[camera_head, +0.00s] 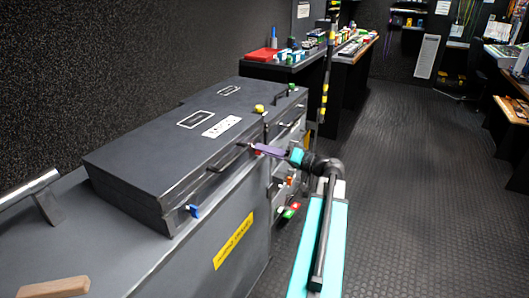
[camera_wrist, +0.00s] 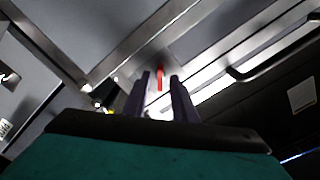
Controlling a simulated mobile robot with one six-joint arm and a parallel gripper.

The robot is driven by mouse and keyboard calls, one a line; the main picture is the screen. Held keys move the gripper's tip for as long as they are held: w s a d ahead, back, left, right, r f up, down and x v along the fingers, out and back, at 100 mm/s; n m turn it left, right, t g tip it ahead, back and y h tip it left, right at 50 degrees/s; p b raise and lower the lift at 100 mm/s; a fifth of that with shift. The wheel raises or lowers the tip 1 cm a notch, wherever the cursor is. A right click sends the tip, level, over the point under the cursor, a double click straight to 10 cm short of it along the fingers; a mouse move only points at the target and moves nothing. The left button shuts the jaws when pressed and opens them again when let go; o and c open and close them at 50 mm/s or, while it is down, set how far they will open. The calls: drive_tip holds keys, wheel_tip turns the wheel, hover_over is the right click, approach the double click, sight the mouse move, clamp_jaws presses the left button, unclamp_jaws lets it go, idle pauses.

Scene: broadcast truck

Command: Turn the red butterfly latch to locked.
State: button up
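The red butterfly latch (camera_wrist: 160,74) shows in the wrist view as a narrow upright red tab on the metal edge of a case. It appears between or just beyond my two purple fingertips. My gripper (camera_wrist: 160,82) is open, with a visible gap on both sides of the tab. I cannot tell how deep the tab sits between the fingers. In the head view my gripper (camera_head: 266,150) is at the front edge of the dark case (camera_head: 150,150), by its right part. Only a small red bit of the latch (camera_head: 257,153) shows there, mostly hidden by the gripper.
A blue latch (camera_head: 193,210) sits at the case's near front edge. Yellow (camera_head: 259,108) and green (camera_head: 291,87) knobs lie farther back. A black handle (camera_head: 228,158) sticks out left of my gripper. Drawers with small coloured parts are below. The floor at right (camera_head: 410,190) is clear.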

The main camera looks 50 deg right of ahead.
drive_tip(key=v, duration=1.3)
drive_tip(key=shift+s, duration=0.4)
drive_tip(key=shift+f, duration=0.1)
